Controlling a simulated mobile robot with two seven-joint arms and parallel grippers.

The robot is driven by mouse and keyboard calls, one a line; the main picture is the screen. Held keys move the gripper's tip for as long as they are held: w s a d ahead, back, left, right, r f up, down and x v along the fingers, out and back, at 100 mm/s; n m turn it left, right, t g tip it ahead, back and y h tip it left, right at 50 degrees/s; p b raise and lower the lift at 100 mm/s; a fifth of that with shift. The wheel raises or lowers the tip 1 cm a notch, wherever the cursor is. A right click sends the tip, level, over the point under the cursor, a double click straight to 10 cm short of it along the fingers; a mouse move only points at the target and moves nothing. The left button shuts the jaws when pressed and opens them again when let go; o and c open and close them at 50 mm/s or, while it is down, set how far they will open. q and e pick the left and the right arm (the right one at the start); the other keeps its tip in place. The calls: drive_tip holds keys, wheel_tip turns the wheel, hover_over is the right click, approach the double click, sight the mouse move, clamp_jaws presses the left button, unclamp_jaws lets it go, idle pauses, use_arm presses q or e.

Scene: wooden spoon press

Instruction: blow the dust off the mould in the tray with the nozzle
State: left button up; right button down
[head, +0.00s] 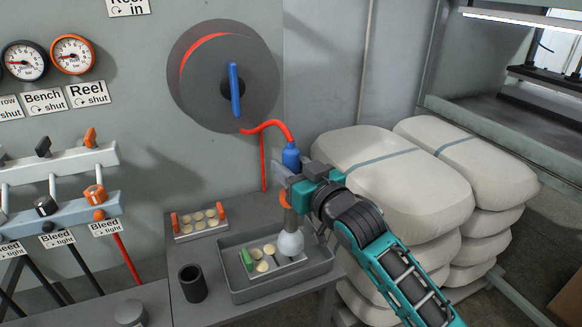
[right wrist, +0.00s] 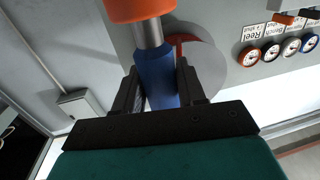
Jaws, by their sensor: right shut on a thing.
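My right gripper (head: 293,172) is shut on the blue nozzle (head: 291,155), whose red hose runs up to the wall reel. In the right wrist view the gripper (right wrist: 160,88) has its dark fingers on either side of the nozzle's blue body (right wrist: 156,70), with an orange collar beyond. The nozzle points down over the grey tray (head: 265,295). A pale rounded puff or blob (head: 290,244) shows at its lower end, over the right part of the mould. The mould (head: 278,265) lies in the tray, with a green end at left and round, pale cavities. My left gripper is not in view.
Another mould with orange ends (head: 200,222) lies behind the tray on the bench. A dark cup (head: 193,284) stands left of the tray. Stacked pale sacks (head: 400,180) are close at right. The hose reel (head: 200,85) and a valve panel are on the wall.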

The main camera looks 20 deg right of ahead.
drive_tip(key=shift+f+b, duration=0.55)
drive_tip(key=shift+b, duration=0.1)
drive_tip(key=shift+f+b, duration=0.75)
drive_tip(key=shift+b, duration=0.05)
drive_tip(key=shift+a, duration=0.65)
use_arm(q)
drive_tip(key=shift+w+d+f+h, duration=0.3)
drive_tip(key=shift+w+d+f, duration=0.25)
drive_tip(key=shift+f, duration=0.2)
use_arm(e)
drive_tip(key=a, duration=0.6)
drive_tip(key=shift+s+a, duration=0.2)
drive_tip(key=shift+s, duration=0.1)
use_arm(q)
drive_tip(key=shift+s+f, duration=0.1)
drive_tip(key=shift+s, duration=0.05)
use_arm(e)
drive_tip(key=shift+a, duration=0.15)
drive_tip(key=shift+r, duration=0.1)
